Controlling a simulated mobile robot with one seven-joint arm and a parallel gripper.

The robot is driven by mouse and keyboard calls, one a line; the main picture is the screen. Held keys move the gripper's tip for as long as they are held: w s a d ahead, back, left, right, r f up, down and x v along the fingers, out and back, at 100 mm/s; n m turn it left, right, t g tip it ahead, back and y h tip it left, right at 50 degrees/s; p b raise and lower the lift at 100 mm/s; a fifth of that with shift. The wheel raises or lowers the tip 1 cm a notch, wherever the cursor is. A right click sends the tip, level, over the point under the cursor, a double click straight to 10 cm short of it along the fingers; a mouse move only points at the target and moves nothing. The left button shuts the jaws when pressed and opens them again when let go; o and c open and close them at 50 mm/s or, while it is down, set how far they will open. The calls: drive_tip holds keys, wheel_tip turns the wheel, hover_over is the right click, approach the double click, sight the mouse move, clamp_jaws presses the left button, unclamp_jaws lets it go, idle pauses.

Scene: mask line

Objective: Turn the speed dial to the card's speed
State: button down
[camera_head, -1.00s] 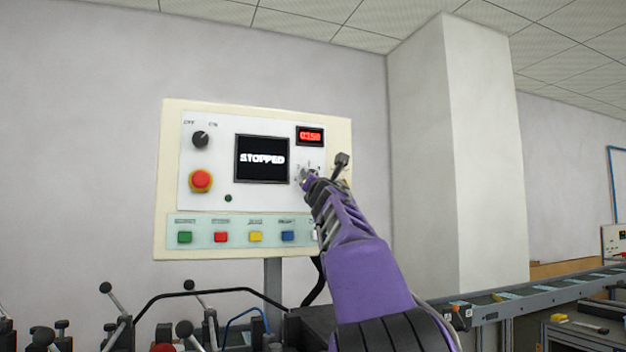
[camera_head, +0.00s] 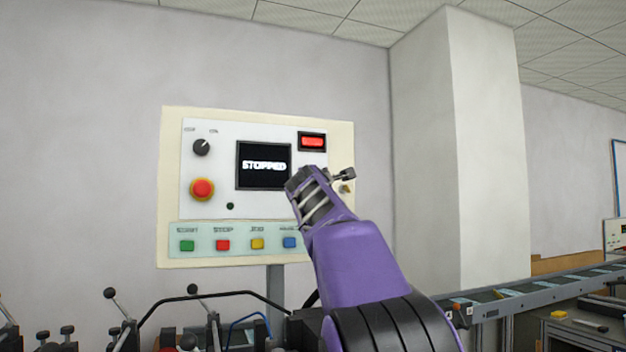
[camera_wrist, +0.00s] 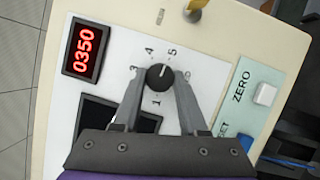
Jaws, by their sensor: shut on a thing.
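The speed dial (camera_wrist: 160,77) is a round black knob on the white panel face, with numbers around it. My gripper (camera_wrist: 159,82) is shut on the dial, one grey finger on each side. In the head view my purple wrist (camera_head: 345,250) covers the dial and the fingertips. The red speed display (camera_wrist: 84,50) reads 0350 in the wrist view; it also shows in the head view (camera_head: 312,141), too blurred to read. I cannot make out a card.
The cream control panel (camera_head: 340,133) carries a screen (camera_head: 263,165) reading STOPPED, a red emergency button (camera_head: 202,189), a black selector knob (camera_head: 201,147) and a row of coloured buttons below. The white ZERO button (camera_wrist: 265,94) is right of my gripper. A conveyor (camera_head: 540,292) runs at the right.

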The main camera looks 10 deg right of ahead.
drive_tip(key=shift+r+m, duration=0.1)
drive_tip(key=shift+m, duration=0.4)
drive_tip(key=shift+c, duration=2.2)
unclamp_jaws()
drive_tip(key=b+v, duration=0.8)
drive_tip(key=v, duration=0.9)
drive_tip(key=shift+s+a+r+b, duration=0.15)
drive_tip(key=shift+s+r+b, duration=0.05)
drive_tip(key=shift+s+b, duration=0.1)
drive_tip(key=shift+w, duration=0.1)
